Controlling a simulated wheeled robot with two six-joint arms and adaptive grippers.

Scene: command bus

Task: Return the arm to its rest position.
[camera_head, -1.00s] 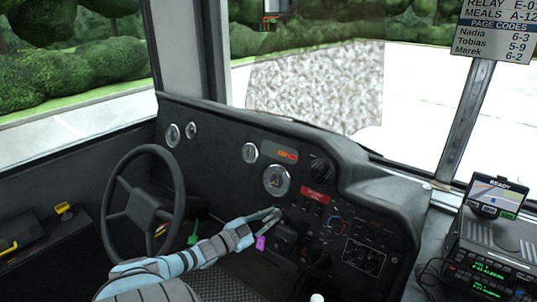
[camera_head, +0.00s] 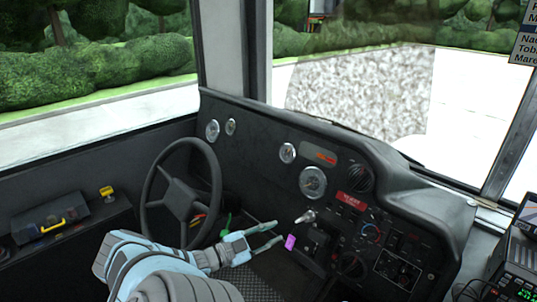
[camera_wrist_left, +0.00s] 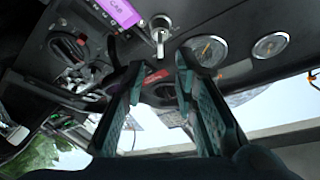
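My left gripper (camera_head: 278,231) reaches in from the lower left, in front of the dashboard. Its two fingers are apart with nothing between them; the gap also shows in the left wrist view (camera_wrist_left: 159,64). A silver key (camera_head: 307,216) sits in the dashboard just beyond the fingertips, and it shows upright in the left wrist view (camera_wrist_left: 160,38). A purple tag (camera_head: 290,242) hangs below the key; in the wrist view the tag (camera_wrist_left: 118,12) reads "CAB". The fingers look clear of both. My right gripper is not in view.
The dashboard (camera_head: 250,128) spans the middle. A dark case (camera_head: 50,218) lies on the left ledge. A radio unit (camera_head: 520,262) stands at the right edge.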

